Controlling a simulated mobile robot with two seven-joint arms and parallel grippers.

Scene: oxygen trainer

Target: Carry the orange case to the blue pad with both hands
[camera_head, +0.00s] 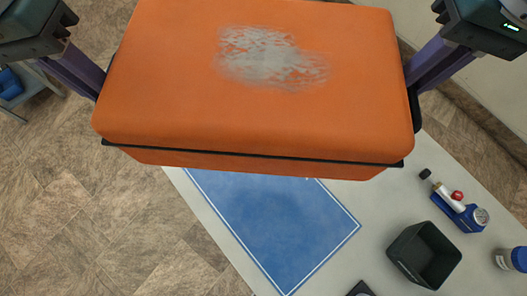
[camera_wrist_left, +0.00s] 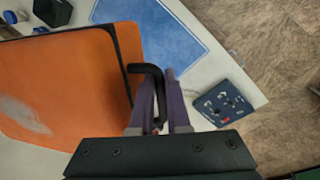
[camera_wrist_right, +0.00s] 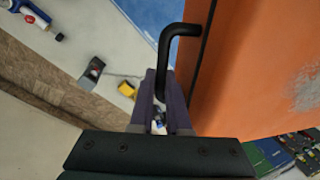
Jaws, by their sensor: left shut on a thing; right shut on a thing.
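The orange case (camera_head: 180,90) fills the upper middle of the head view, with a worn grey patch on top and a black seam. My left gripper (camera_head: 92,88) is at its left side; in the left wrist view the purple fingers (camera_wrist_left: 160,105) are shut on a black handle (camera_wrist_left: 148,70) of the case. My right gripper (camera_head: 416,78) is at its right side; in the right wrist view its fingers (camera_wrist_right: 162,95) are shut on the other black handle (camera_wrist_right: 172,42). The blue pad (camera_head: 275,225), with a white border line, lies on the table below; the case hides its far part.
The pale table (camera_head: 375,215) carries a black open bin (camera_head: 424,256), a blue item with small bottles (camera_head: 460,210) and a blue-lidded jar (camera_head: 512,259) right of the pad. A dark box (camera_head: 361,289) lies near the bottom. Tiled floor (camera_head: 90,220) is at left.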

